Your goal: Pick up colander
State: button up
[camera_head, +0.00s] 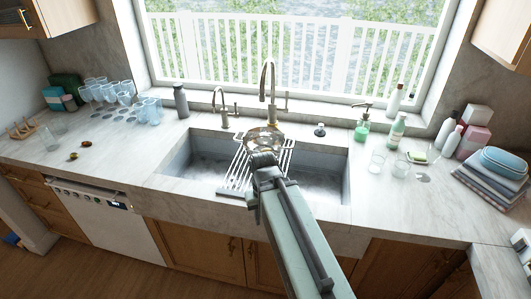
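A metal bowl with a brassy inside, which looks like the colander (266,138), is over the sink beneath the tall faucet. Only its far part shows, and I cannot tell whether it rests on the drying rack. My arm reaches in from the lower right, and my gripper (262,158) is at the colander's near side, covering its lower part. The fingertips are hidden or too small to make out, so I cannot tell whether they are open or touch the colander.
A wire rack (238,172) spans the sink (322,187). Two faucets (267,82) (224,108) stand behind it. Several glasses (150,108) stand on the left counter. A green soap bottle (362,128), more bottles, glasses and folded towels (488,184) stand at the right.

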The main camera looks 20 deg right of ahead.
aim_at(254, 139)
jog(key=u, duration=1.4)
jog(key=i, duration=0.5)
jog(key=u, duration=0.55)
